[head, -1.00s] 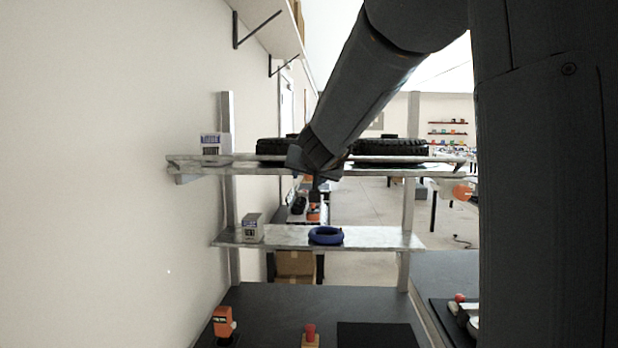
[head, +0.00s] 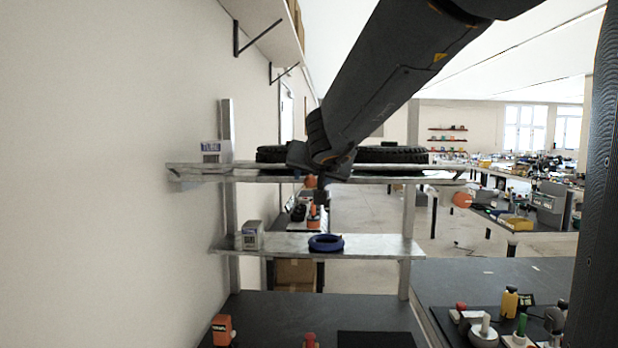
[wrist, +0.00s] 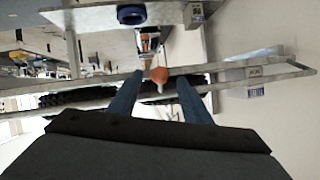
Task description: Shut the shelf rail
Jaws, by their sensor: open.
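The shelf rail (head: 205,171) is a pale metal bar along the front of the upper shelf; in the wrist view it shows as a long bar (wrist: 285,72) running across. An orange round knob (head: 310,181) sits at its middle, and also shows in the wrist view (wrist: 159,74). My gripper (head: 320,184) points down in front of the shelf at its middle. In the wrist view its two blue-grey fingers (wrist: 160,80) are apart, with the orange knob appearing between their tips. I cannot tell whether they touch it. The wrist body hides part of the rail.
Dark tires (head: 390,155) and a tube box (head: 215,152) rest on the upper shelf. A blue ring (head: 326,243) and a small box (head: 252,235) are on the lower shelf. A wall is close at left; a dark bench (head: 275,310) lies below.

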